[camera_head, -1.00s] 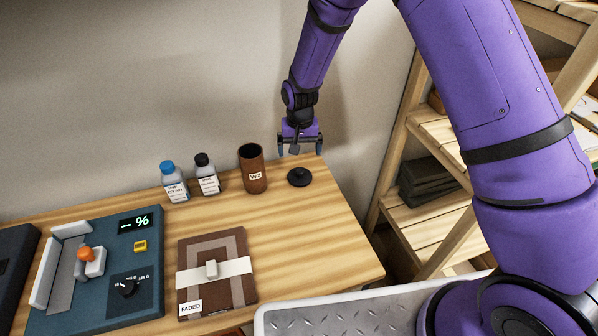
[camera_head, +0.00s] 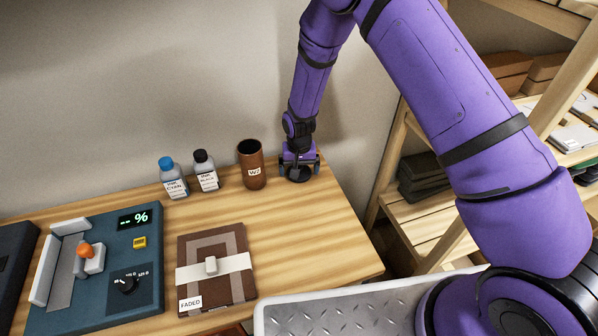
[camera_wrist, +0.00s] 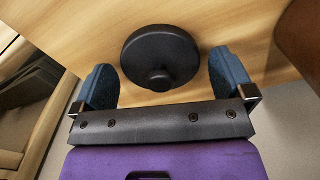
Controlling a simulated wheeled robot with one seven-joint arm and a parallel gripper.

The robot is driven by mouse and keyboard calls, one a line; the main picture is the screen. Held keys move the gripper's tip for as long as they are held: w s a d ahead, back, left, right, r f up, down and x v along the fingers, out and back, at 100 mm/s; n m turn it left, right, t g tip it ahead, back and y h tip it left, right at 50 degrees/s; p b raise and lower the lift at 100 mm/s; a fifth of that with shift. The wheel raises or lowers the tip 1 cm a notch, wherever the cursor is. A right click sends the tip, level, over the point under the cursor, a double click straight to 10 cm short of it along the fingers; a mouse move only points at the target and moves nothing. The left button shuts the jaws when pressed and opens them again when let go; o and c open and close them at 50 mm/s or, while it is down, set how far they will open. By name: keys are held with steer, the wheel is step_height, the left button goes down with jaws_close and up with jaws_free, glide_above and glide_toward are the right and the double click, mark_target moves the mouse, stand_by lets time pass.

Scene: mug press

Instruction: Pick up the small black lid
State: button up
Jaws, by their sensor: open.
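The small black lid (camera_wrist: 160,50) is a round disc with a knob on top, lying on the wooden table. In the head view the lid (camera_head: 297,175) is at the table's back right and partly covered by my gripper (camera_head: 299,166). In the wrist view my gripper (camera_wrist: 160,82) is open, with one blue finger pad on each side of the lid.
A brown cup labelled W2 (camera_head: 251,168) stands just left of the lid. A black-capped bottle (camera_head: 206,174) and a blue-capped bottle (camera_head: 173,180) stand farther left. A brown press (camera_head: 238,291) marked FADED and a teal device (camera_head: 146,300) are in front. The table's right front is clear.

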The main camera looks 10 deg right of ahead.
steer(key=shift+f, duration=0.25)
steer(key=c, duration=0.8)
steer(key=shift+r, duration=0.1)
